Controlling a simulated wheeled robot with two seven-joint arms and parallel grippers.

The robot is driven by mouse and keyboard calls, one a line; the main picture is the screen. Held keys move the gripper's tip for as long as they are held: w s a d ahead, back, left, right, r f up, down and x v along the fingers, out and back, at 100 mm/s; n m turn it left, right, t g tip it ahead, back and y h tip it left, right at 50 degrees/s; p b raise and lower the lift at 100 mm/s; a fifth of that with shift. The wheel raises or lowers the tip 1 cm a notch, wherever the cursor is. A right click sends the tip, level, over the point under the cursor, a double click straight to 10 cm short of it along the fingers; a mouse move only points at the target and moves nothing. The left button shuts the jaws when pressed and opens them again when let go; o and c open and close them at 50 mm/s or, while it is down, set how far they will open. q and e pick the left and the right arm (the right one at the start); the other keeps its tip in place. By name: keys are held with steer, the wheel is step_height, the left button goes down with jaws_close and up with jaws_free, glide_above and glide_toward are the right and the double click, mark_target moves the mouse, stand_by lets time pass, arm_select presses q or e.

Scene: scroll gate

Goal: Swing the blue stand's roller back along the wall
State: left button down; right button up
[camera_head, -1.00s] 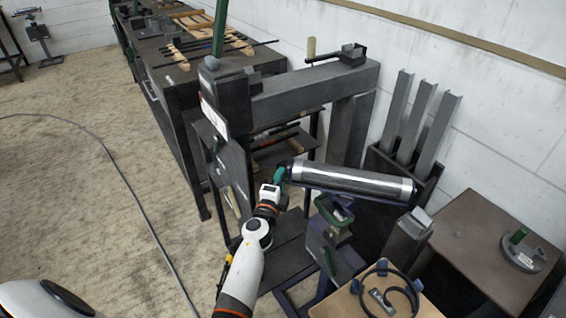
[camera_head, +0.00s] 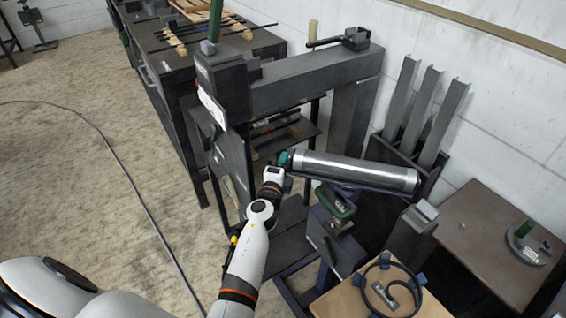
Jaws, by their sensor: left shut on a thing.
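The blue stand (camera_head: 318,228) is below the roller, with a green clamp-like part on top. The joint between roller and stand is hard to make out. My right gripper is not in view.
A dark machine (camera_head: 315,82) with a long beam stands behind the roller. A rack with several upright metal channels (camera_head: 440,125) is by the wall. A wooden-topped table (camera_head: 345,302) and a brown table (camera_head: 480,235) are at the lower right. Floor at left is clear except a cable.

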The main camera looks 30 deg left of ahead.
arm_select(q)
steer(key=w+m+h, duration=0.1)
steer(key=w+h, duration=0.1)
steer(key=w+m+h, duration=0.1)
steer(key=w+h, duration=0.1)
steer(key=shift+w+m, duration=0.4)
steer(key=c, duration=1.3)
jaws_free()
steer(key=shift+s, duration=0.1)
steer(key=s, duration=0.4)
steer(key=s+p, duration=0.1)
steer(key=s, duration=0.3)
steer(key=s+p, duration=0.1)
steer(key=s, duration=0.2)
steer(key=shift+s+a, duration=0.3)
steer(key=shift+s, duration=0.1)
